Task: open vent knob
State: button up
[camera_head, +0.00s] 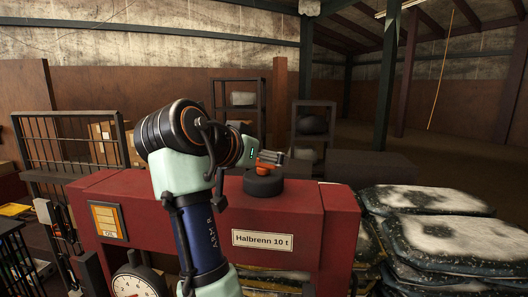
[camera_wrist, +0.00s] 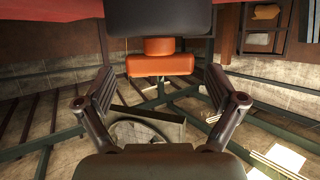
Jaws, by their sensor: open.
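The vent knob (camera_head: 267,160) is a small orange cap on a short stem. It sits on a round black base (camera_head: 263,186) on top of the red machine. In the wrist view the orange knob (camera_wrist: 160,64) shows at upper middle, against the black base (camera_wrist: 158,20). My gripper (camera_wrist: 160,80) is open, one finger on each side of the knob, with clear gaps at both sides. I cannot tell whether the fingertips reach as deep as the knob. In the head view my wrist is close beside the knob and the fingers are partly hidden.
The red machine (camera_head: 220,218) carries a "Halbrenn 10 t" label and a dial gauge (camera_head: 133,287) at lower left. Stacked sacks (camera_head: 440,235) stand at the right. Shelves (camera_head: 239,83) and a metal rack (camera_head: 68,140) stand behind. The space above the machine top looks free.

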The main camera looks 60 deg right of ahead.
jog(key=shift+d+f, duration=0.3)
jog(key=shift+d, duration=0.25)
jog(key=c, duration=1.2)
jog(key=shift+o, duration=0.2)
jog(key=shift+n+t+b, duration=0.3)
jog(key=shift+t, duration=0.2)
jog(key=shift+s+f+n+t+b, duration=0.1)
jog(key=shift+n+t+b, duration=0.65)
jog(key=shift+n+t, duration=0.25)
jog(key=n+t+y+b, duration=0.1)
jog(key=n+t, duration=0.2)
jog(key=t, duration=0.1)
jog(key=shift+n, duration=0.3)
jog(key=n+t+y, duration=0.2)
jog(key=n+t, duration=0.1)
jog(key=n+t+y+p, duration=0.1)
jog(key=y, duration=0.1)
jog(key=shift+r+n, duration=0.25)
jog(key=shift+n, duration=0.15)
jog(key=shift+f+n+t+y+p, duration=0.1)
jog(key=shift+n+t+y+p, duration=0.4)
jog(key=shift+n+t+y, duration=0.55)
